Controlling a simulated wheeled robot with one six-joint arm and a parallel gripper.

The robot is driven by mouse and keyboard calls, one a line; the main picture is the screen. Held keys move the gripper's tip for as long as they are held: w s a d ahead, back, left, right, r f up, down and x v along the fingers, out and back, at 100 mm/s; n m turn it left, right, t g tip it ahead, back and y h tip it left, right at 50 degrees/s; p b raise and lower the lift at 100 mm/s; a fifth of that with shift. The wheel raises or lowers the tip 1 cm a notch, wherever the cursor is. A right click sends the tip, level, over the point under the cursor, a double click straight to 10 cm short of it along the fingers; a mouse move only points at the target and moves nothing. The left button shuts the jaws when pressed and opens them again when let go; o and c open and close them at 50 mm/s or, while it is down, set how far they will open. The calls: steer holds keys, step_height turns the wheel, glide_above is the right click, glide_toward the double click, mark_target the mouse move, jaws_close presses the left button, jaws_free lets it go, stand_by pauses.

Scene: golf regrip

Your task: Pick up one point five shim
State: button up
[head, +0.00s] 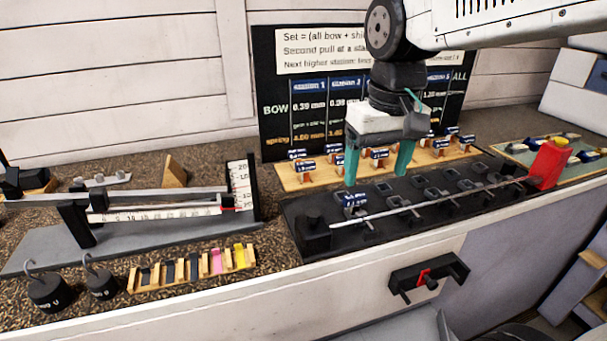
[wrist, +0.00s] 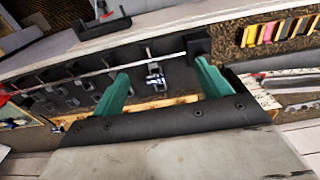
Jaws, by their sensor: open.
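My gripper (head: 377,177) is open, its two teal fingers pointing down over the black station bench (head: 290,205). It also shows in the wrist view (wrist: 163,72). A small piece with a blue and white label (head: 352,198) sits on the near left part of the bench, just below the left finger in the head view. In the wrist view this labelled piece (wrist: 155,72) lies between the two fingers, with space on both sides. Its label is too small to read surely, so I cannot tell if it is the one point five shim.
A wooden board (head: 290,180) with several blue-labelled pieces stands behind the bench. A thin pale rod (head: 430,203) runs along the bench to a red block (head: 549,165). A balance scale (head: 160,213), weights (head: 48,292) and a colored strip rack (head: 195,268) stand left.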

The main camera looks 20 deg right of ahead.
steer(key=w+a+f, duration=0.1)
steer(key=w, duration=1.4)
steer(key=g, duration=0.1)
glide_above(305, 163)
step_height(305, 163, down, 8)
steer(key=shift+a+r, duration=0.15)
steer(key=shift+r, duration=0.05)
steer(key=shift+w+f, duration=0.1)
steer(key=shift+f, duration=0.25)
steer(key=f, duration=0.7)
steer(key=shift+d, duration=0.2)
steer(key=c, duration=1.1)
